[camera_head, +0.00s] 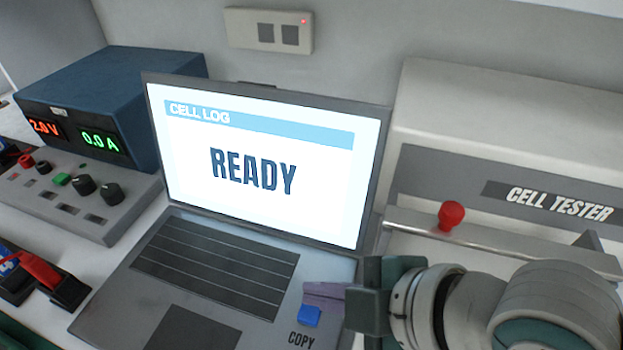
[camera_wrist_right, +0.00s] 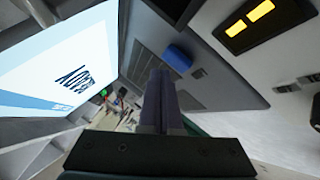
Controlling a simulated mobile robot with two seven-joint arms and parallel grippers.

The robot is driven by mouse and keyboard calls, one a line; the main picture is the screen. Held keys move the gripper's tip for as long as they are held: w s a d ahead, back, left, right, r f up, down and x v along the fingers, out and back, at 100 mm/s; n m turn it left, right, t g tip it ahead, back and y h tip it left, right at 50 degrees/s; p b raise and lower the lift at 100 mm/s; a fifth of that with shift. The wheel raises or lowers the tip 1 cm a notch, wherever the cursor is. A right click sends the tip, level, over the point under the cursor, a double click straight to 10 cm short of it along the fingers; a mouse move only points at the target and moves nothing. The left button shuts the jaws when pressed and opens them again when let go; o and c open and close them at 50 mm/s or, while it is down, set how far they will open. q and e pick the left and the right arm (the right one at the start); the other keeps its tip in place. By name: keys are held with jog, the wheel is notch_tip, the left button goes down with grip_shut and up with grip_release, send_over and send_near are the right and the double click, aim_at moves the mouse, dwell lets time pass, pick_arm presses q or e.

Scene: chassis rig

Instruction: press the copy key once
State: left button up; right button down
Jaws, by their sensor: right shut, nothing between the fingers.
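The copy key (camera_head: 309,316) is a blue square key on the laptop's (camera_head: 128,303) front right deck, above the printed word COPY. It also shows in the right wrist view (camera_wrist_right: 177,58). My right gripper (camera_head: 322,293) is shut and empty, with its purple fingers just behind and above the key in the head view. In the right wrist view the closed fingertips (camera_wrist_right: 159,75) are close beside the key; I cannot tell whether they touch it. The laptop screen (camera_head: 255,160) reads CELL LOG and READY. My left gripper is not in view.
The cell tester (camera_head: 500,120) with a red-knobbed bar (camera_head: 451,215) stands to the right, close to my right arm. A blue power supply (camera_head: 115,90) and a knobbed control box (camera_head: 125,205) stand left. Red and blue clips (camera_head: 38,268) lie at the lower left.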

jog(key=shift+f, duration=0.1)
dwell(0.7)
jog(key=shift+f+b, duration=0.4)
jog(key=shift+f+b, duration=0.4)
jog(key=shift+f, duration=0.05)
dwell(0.6)
jog(key=shift+r, duration=0.1)
jog(key=shift+r+p, duration=0.85)
jog(key=shift+p, duration=0.1)
